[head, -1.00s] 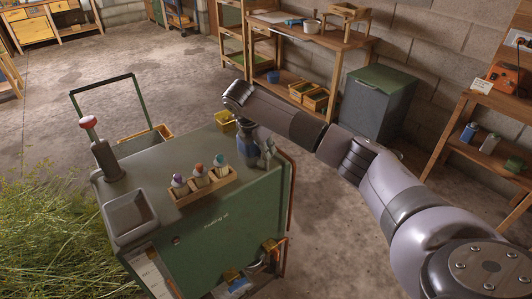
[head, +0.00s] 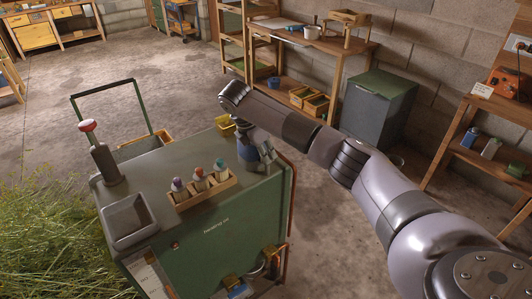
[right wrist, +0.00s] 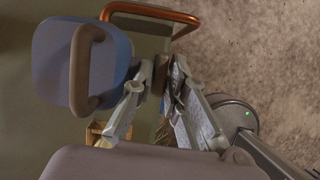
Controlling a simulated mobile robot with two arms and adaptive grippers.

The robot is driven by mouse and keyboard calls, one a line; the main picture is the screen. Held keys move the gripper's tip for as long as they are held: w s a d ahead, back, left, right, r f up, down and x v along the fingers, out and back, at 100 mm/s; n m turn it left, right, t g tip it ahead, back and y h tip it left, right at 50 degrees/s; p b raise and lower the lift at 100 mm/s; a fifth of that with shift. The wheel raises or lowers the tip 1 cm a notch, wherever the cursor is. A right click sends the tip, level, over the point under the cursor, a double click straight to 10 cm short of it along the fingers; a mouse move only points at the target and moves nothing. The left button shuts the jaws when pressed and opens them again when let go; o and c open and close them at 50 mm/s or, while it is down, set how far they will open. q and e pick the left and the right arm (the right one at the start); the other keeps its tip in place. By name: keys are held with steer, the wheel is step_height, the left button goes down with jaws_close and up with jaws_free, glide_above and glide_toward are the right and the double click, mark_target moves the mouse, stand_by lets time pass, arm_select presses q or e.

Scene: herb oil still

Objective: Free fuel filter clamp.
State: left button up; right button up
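A green heating oil cabinet (head: 226,230) stands in the middle of the head view. My right gripper (head: 266,158) points down at the right end of its top, beside a blue body (head: 247,160). In the right wrist view, a rounded blue part (right wrist: 58,62) with a thick brown loop handle (right wrist: 83,70) lies left of my fingers. The two grey fingers of my right gripper (right wrist: 162,72) lean close together at the tips, with a small brown part between them. Whether they grip it is unclear. I cannot make out the clamp surely. My left gripper is not in view.
A copper-coloured rail (right wrist: 152,12) runs past the fingertips. A wooden rack of small bottles (head: 203,190), a grey tray (head: 128,220) and a red-topped post (head: 102,155) stand on the cabinet. Brass fittings (head: 233,281) sit low on its front. Cut herbs lie at left.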

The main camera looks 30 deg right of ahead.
steer(key=o, duration=0.4)
steer(key=shift+c, duration=0.2)
